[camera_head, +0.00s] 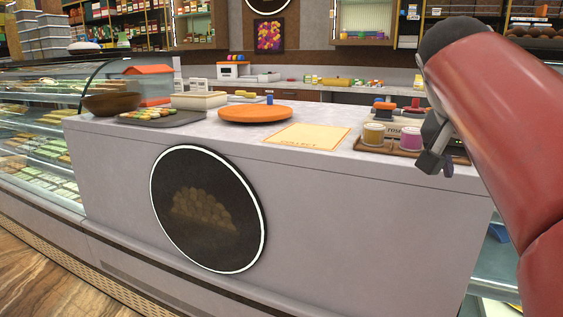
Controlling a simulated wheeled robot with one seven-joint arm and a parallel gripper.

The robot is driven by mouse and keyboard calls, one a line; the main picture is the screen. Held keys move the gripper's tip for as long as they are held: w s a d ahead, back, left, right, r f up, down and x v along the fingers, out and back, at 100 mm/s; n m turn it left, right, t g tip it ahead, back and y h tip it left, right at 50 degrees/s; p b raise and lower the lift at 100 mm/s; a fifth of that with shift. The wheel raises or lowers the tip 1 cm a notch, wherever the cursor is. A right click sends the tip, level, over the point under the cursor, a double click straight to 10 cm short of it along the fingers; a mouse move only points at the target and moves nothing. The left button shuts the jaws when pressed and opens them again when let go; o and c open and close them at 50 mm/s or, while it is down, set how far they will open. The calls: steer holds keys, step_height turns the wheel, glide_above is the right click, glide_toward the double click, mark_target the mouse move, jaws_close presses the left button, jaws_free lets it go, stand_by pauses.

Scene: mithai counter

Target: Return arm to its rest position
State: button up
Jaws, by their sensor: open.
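My arm (500,110) is red and comes in from the right side, raised and bent in front of the counter's right end. My gripper (440,160) hangs from the dark end joint and points down, close to the counter's right front edge. It looks empty, with its jaws open, though the fingers are small and partly dark. It is beside a brown tray (372,148) that carries a yellow-brown jar (374,134) and a magenta jar (411,138). I cannot tell whether the gripper is over the counter or in front of it.
The pale counter (330,185) holds a yellow mat (307,137), an orange round board (256,113), a grey tray of sweets (161,117) and a brown bowl (111,104). A glass display case (40,135) stands at left. Wooden floor (50,285) shows at lower left.

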steer(key=s+a+f+n+y, duration=0.2)
steer(key=a+f, duration=0.3)
steer(key=f, duration=0.4)
steer(key=s+a+f+n+t+y, duration=0.1)
steer(key=s+a+f+n, duration=0.3)
steer(key=f, duration=0.5)
steer(key=s+a+f+n+y, duration=0.3)
steer(key=s+a+f+n, duration=0.1)
steer(key=a+f, duration=0.4)
steer(key=shift+s+a+f+t+y, duration=0.15)
steer(key=shift+a+f+t+y, duration=0.05)
steer(key=shift+f+t+y, duration=0.2)
